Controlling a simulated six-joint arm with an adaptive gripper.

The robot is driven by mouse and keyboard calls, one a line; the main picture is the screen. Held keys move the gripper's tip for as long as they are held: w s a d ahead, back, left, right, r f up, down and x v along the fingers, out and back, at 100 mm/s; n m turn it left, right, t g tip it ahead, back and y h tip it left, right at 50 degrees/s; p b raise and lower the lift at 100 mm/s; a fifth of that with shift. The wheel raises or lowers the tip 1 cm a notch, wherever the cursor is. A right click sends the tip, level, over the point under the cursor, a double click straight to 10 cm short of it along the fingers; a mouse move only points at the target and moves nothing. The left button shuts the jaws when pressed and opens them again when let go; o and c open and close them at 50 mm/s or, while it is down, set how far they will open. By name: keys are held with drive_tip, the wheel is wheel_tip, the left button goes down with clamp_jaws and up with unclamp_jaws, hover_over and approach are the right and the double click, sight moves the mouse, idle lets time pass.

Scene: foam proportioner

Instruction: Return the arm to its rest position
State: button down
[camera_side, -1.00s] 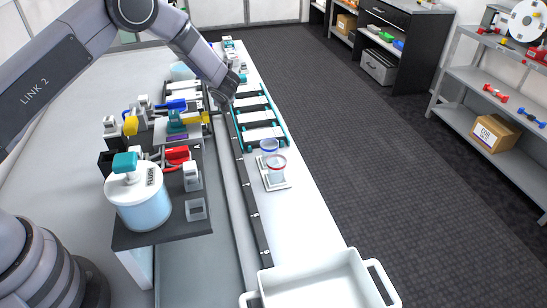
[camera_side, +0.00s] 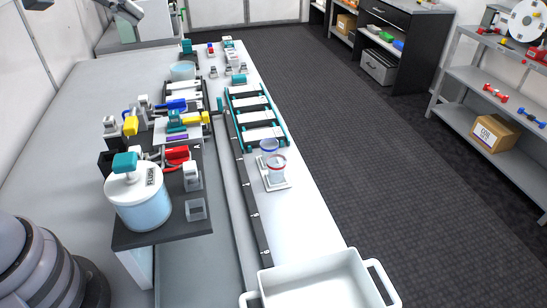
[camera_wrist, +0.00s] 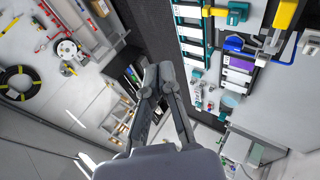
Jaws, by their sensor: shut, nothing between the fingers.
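My gripper (camera_wrist: 158,78) shows in the wrist view with its two dark fingers together at the tips and nothing held. It points out over the room, and no object touches it.
A white jar with a teal pump (camera_side: 143,200) stands on a dark platform at the left. Two cups (camera_side: 276,168) stand on the bench, and a white bin (camera_side: 320,285) is at the front. Teal racks (camera_side: 258,118) lie further back. Shelves stand at the right.

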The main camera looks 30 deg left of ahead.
drive_tip(key=s+a+f+m+g+y, duration=0.1)
drive_tip(key=s+a+f+m, duration=0.1)
drive_tip(key=s+m, duration=0.3)
drive_tip(key=s+a+f+m+g+y, duration=0.1)
drive_tip(key=s+a+m, duration=0.2)
drive_tip(key=s, duration=0.9)
drive_tip(key=shift+s+a+f+m+y, duration=0.15)
drive_tip(key=shift+s+f+m+y, duration=0.2)
drive_tip(key=shift+m, duration=0.65)
drive_tip(key=shift+w, duration=0.1)
